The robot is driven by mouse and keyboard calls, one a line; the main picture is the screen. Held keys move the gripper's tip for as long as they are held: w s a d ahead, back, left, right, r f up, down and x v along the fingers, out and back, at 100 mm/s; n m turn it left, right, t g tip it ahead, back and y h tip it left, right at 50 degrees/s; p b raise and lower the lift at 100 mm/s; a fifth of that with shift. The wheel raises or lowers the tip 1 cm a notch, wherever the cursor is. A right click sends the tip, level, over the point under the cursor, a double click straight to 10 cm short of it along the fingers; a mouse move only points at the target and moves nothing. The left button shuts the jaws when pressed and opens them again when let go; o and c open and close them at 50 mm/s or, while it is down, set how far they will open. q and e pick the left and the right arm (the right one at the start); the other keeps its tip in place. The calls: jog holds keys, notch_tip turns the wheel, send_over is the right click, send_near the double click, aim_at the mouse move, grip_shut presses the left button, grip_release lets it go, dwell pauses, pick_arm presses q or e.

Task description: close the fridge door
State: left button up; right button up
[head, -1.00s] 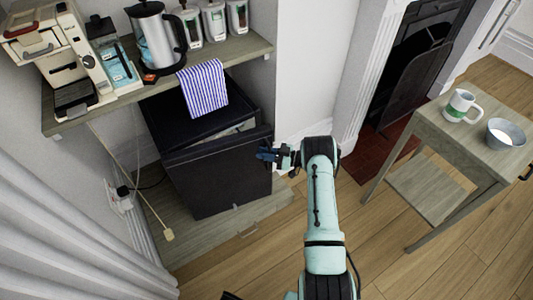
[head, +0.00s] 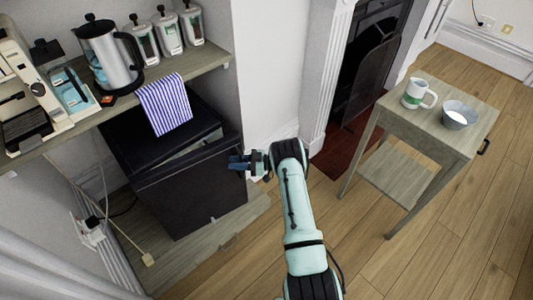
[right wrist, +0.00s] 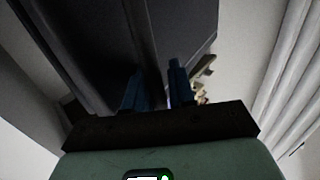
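The black fridge (head: 150,137) stands under the shelf. Its door (head: 195,190) is ajar, with a pale strip of the interior showing along the top gap. My right gripper (head: 238,162) is at the door's right edge, near the upper corner. In the right wrist view, its two blue fingers (right wrist: 157,88) are apart, close to the dark fridge (right wrist: 85,45). I cannot tell whether they touch the door. My left gripper is not in view.
A striped cloth (head: 164,104) hangs from the shelf (head: 180,75) over the fridge. The shelf holds a kettle (head: 108,55), a coffee machine and canisters. Wood floor is open in front.

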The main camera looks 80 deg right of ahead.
jog(key=s+d+b, duration=0.4)
jog(key=s+d, duration=0.3)
jog(key=s, duration=0.5)
jog(key=shift+s+d+h, duration=0.3)
dwell(0.5)
jog(key=shift+f, duration=0.1)
dwell(0.3)
